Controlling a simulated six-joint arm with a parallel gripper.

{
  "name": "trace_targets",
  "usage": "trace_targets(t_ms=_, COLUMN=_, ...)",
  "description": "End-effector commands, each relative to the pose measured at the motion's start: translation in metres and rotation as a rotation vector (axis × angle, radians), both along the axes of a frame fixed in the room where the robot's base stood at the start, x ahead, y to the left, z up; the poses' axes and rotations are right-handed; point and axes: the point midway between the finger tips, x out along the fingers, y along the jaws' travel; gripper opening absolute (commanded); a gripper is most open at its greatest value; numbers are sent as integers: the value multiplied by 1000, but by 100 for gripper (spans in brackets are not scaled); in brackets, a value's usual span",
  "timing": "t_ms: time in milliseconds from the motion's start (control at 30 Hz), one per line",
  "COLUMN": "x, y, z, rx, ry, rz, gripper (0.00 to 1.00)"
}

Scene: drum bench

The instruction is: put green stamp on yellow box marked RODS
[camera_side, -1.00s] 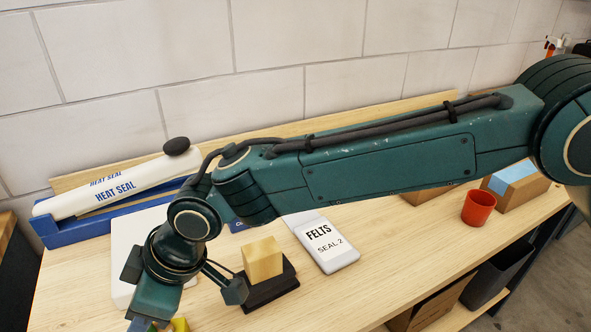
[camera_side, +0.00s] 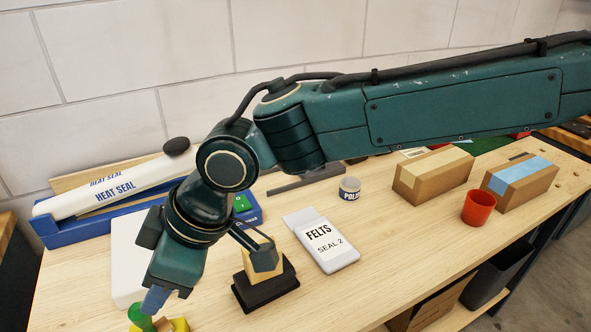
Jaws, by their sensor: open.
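A green object with a rounded top, which looks like the green stamp (camera_side: 140,317), shows at the bottom edge of the side view. A yellow thing (camera_side: 181,325), likely the yellow box, is beside it, mostly cut off by the frame. No RODS marking can be read. Whether the stamp rests on the yellow box or beside it, I cannot tell. My gripper (camera_side: 155,299) is open, just above the green stamp, with its blue-grey fingertip close to the stamp's top. Nothing is visibly held.
A wooden block on a black base (camera_side: 265,288) stands right of my gripper, partly hidden by my wrist. Beyond are a FELTS pouch (camera_side: 325,245), a jar (camera_side: 349,188), a red cup (camera_side: 478,208) and cardboard boxes (camera_side: 432,175). A heat sealer (camera_side: 110,188) lies behind. The front-middle bench is clear.

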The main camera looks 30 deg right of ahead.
Motion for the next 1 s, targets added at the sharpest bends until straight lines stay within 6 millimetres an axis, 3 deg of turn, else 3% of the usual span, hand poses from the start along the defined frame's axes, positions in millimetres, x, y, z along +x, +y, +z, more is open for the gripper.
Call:
trace_targets(t_ms=267, x=0, y=-1, z=0, rx=0, ry=0, rz=-1, gripper=47)
trace_targets(t_ms=467, x=8, y=-21, z=12, rx=-2, ry=-1, rz=-37, gripper=47)
trace_targets(t_ms=667, x=22, y=-76, z=41, rx=-8, ry=-1, rz=-136, gripper=47)
trace_targets(t_ms=1000, x=24, y=-211, z=90, rx=-26, ry=6, rz=-373, gripper=47)
